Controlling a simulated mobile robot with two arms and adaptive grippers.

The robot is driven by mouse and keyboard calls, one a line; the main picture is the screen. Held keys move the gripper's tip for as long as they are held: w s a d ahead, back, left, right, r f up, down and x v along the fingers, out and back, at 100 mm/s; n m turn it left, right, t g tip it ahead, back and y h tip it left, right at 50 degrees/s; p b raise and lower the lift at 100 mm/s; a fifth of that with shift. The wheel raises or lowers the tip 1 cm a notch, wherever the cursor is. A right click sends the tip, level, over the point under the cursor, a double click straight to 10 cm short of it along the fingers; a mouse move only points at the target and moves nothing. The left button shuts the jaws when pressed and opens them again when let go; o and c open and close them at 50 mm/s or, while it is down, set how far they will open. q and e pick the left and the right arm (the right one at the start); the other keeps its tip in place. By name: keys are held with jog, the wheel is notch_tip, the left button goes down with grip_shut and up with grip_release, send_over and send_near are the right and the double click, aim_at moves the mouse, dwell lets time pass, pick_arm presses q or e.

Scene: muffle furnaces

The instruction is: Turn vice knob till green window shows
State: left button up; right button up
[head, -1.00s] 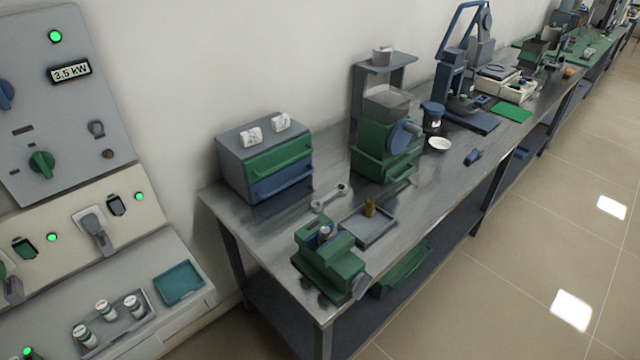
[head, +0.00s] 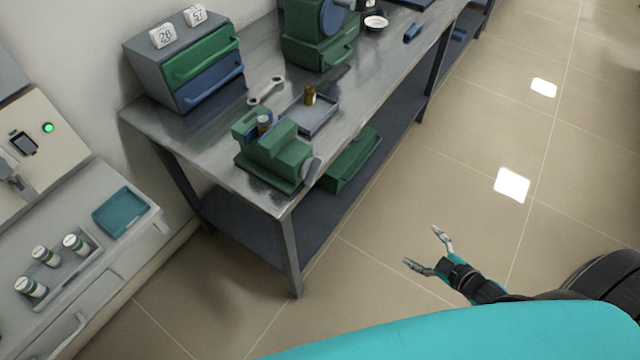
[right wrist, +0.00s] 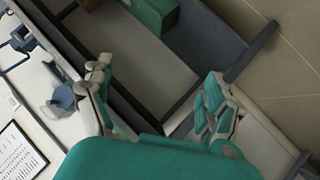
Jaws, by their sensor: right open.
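The green vice (head: 280,160) is bolted or set on the near corner of the metal bench in the head view. A grey rounded part, seemingly its knob (head: 311,172), sticks out at its right end. A small cylinder (head: 264,124) stands between its blue and green parts. No green window can be made out. My right gripper (head: 422,246) is open and empty, over the floor to the right of and below the vice, well apart from it. Its spread fingers also show in the right wrist view (right wrist: 155,78). My left gripper is not in view.
A wrench (head: 266,91) and a grey tray (head: 325,118) with a brass piece lie behind the vice. A green bin (head: 350,160) is on the lower shelf. A drawer box (head: 150,75) stands at the back. Floor right of the bench is clear.

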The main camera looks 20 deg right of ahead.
jog(key=w+a+r+n+t+y+b, duration=0.1)
jog(key=w+a+r+n+y, duration=0.15)
jog(key=r, duration=0.35)
jog(key=w+a+r+n+t+y+b, duration=0.1)
jog(key=a+r+n+y, duration=0.1)
jog(key=a+r+y, duration=0.3)
jog(key=n+y+b, duration=0.2)
jog(key=n, duration=0.2)
send_near(317, 174)
pick_arm(q)
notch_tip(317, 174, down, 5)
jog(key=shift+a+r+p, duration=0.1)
jog(key=shift+p, duration=0.25)
pick_arm(e)
jog(key=shift+m+h, duration=0.25)
jog(key=x, duration=0.9)
jog(key=shift+r, duration=0.2)
